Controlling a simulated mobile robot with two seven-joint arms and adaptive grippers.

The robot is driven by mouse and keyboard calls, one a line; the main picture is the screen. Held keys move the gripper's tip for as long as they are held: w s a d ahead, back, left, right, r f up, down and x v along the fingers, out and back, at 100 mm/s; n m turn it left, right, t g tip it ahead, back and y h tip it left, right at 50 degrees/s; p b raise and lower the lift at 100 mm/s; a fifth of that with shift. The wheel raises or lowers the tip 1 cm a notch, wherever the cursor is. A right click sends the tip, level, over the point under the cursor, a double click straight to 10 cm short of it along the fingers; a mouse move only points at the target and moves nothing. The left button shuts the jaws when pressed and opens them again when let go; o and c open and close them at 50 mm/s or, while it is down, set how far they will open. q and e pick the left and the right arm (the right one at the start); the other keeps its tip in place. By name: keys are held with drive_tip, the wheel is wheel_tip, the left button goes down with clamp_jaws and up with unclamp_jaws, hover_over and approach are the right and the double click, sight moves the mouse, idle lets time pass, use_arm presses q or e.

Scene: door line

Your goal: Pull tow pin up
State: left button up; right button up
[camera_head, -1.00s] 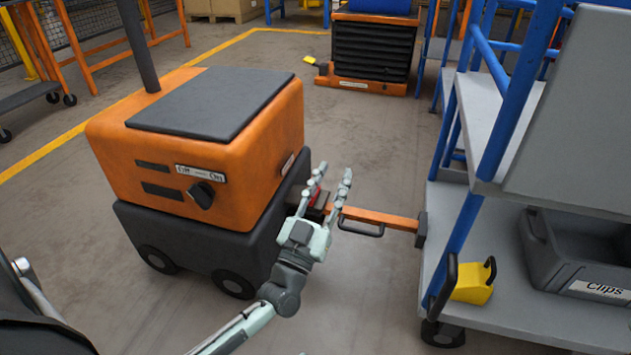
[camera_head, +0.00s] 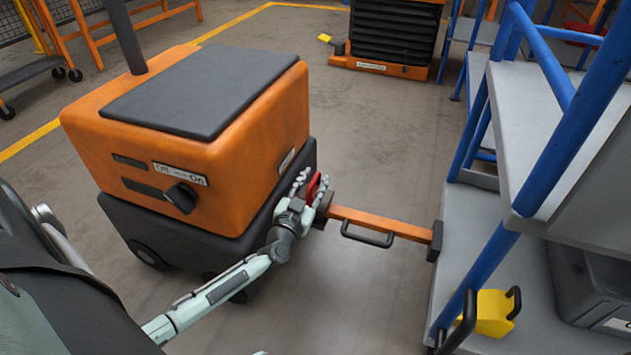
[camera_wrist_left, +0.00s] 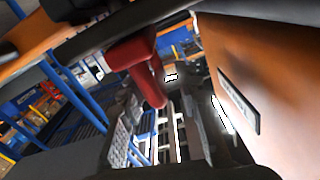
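The red tow pin handle (camera_head: 314,188) stands at the tug end of the orange tow bar (camera_head: 377,223), beside the tug's dark lower body. My left gripper (camera_head: 312,176) is at the handle, with its fingers apart and the red handle between them. In the left wrist view, the red handle (camera_wrist_left: 136,62) is near the upper middle, and a gap shows between my fingers (camera_wrist_left: 168,130). I cannot tell whether a finger touches it. The pin's lower part is hidden. My right gripper is out of view.
The orange tug (camera_head: 200,130) stands left of the bar. A blue and grey cart (camera_head: 470,250) stands right, with a yellow block (camera_head: 492,312) and a grey bin (camera_head: 590,285) on its lower deck. Open floor (camera_head: 370,140) lies beyond the bar.

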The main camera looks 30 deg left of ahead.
use_arm(q)
drive_tip(key=shift+w+a, duration=0.1)
drive_tip(key=shift+w, duration=0.5)
clamp_jaws()
